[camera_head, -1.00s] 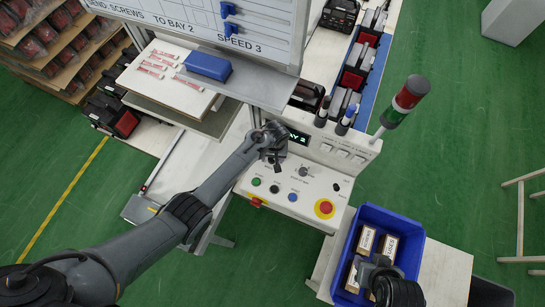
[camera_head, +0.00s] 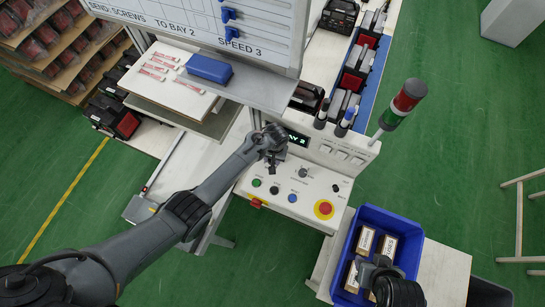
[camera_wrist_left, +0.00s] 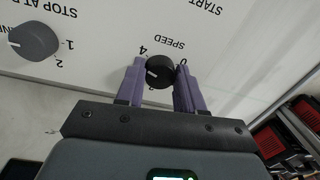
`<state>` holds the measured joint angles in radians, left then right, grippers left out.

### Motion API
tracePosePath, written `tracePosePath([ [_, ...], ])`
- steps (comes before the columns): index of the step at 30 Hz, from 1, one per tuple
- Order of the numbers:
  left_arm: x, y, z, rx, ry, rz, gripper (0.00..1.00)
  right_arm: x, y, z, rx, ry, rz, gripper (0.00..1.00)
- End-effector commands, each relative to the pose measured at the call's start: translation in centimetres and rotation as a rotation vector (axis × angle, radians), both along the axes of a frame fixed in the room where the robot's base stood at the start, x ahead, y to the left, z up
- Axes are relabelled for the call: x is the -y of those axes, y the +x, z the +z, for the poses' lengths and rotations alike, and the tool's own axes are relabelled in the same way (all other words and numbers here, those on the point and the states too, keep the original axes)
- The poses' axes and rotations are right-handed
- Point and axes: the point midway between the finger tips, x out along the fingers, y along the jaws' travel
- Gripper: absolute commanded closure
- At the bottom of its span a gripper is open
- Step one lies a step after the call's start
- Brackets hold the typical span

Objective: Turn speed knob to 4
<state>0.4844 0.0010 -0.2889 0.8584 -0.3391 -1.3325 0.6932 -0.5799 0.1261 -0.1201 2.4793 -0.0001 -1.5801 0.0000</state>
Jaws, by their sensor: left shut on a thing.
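The black speed knob (camera_wrist_left: 160,72) is in the left wrist view, on the white panel under the word SPEED, which appears upside down. Its white pointer mark faces left in that view, between the 4 and the 2. The purple fingers of my left gripper (camera_wrist_left: 158,82) stand on both sides of the knob, shut on it. In the head view my left gripper (camera_head: 273,150) is over the back of the control panel (camera_head: 262,202) and hides the speed knob. My right gripper (camera_head: 377,270) hangs above the blue bin; its finger opening is unclear.
Another knob (camera_wrist_left: 34,41) sits left in the wrist view; several buttons and a red emergency stop (camera_head: 324,208) lie on the panel. A display (camera_head: 296,138) stands behind. The blue bin (camera_head: 411,218) holds boxes. The whiteboard (camera_head: 262,20) reads SPEED 3.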

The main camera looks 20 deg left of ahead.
Motion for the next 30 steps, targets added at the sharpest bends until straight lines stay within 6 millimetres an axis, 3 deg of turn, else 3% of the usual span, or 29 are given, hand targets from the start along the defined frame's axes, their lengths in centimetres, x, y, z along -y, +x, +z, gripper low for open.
tracePosePath([
  [6, -0.13, -0.13, 0.06, -0.002, 0.002, -0.206, 0.93, -0.09, 0.03, 1.15, 0.001, 0.004, -0.002, 0.57],
  [15, -0.08, -0.1, -0.04, -0.002, 0.001, -0.228, 0.93, -0.22, 0.04, 1.1, 0.002, 0.01, -0.006, 0.57],
  [16, -0.08, -0.1, -0.05, -0.002, 0.001, -0.228, 0.61, -0.23, 0.04, 1.1, 0.002, 0.01, -0.006, 0.57],
  [21, -0.08, -0.1, -0.04, -0.001, 0.001, -0.227, 0.37, -0.23, 0.04, 1.09, 0.002, 0.01, -0.006, 0.57],
  [30, -0.06, -0.08, 0.09, -0.001, 0.0, -0.225, 0.37, -0.16, 0.03, 1.13, 0.001, 0.007, -0.004, 0.57],
])
